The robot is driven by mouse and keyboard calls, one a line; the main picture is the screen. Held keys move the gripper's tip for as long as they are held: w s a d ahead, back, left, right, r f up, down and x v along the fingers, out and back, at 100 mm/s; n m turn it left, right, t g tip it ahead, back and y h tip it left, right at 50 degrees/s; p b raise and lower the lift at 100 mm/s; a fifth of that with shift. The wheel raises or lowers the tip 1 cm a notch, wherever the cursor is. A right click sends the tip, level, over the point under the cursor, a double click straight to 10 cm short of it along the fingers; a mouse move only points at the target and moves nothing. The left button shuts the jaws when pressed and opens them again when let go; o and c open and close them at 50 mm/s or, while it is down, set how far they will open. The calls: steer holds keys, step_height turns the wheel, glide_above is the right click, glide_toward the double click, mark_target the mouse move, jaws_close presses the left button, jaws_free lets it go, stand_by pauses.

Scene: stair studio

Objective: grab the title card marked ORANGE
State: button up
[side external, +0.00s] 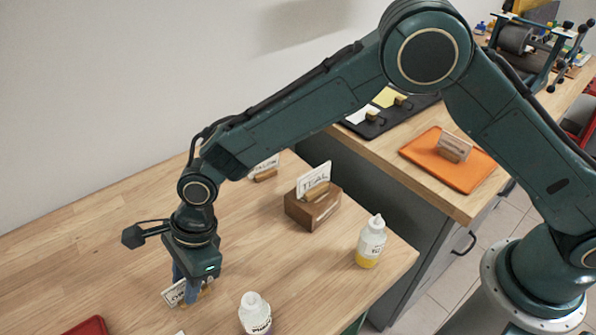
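My gripper (185,286) points down over the front left of the wooden table, with its fingers at a small white title card (174,293) in a wooden holder. The fingers and the steep angle hide much of that card, so I cannot read its full word. I cannot tell whether the fingers are closed on it or only around it. A card marked TEAL (313,181) stands on a brown wooden block (305,211). Another card (264,166) stands behind it, partly hidden by my arm. A further card (455,146) stands on an orange tray (421,153); its word is too small to read.
A bottle with yellow contents (370,243) stands near the table's right edge. Another bottle (254,313) stands at the front, right of my gripper. A red tray (88,327) shows at lower left. A dark tray (371,126) lies on the back counter. The table's left part is clear.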

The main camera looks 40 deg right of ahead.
jaws_close()
steer(key=shift+r, duration=0.1)
stand_by(0.3)
step_height(320, 180, up, 20)
stand_by(0.7)
stand_by(0.5)
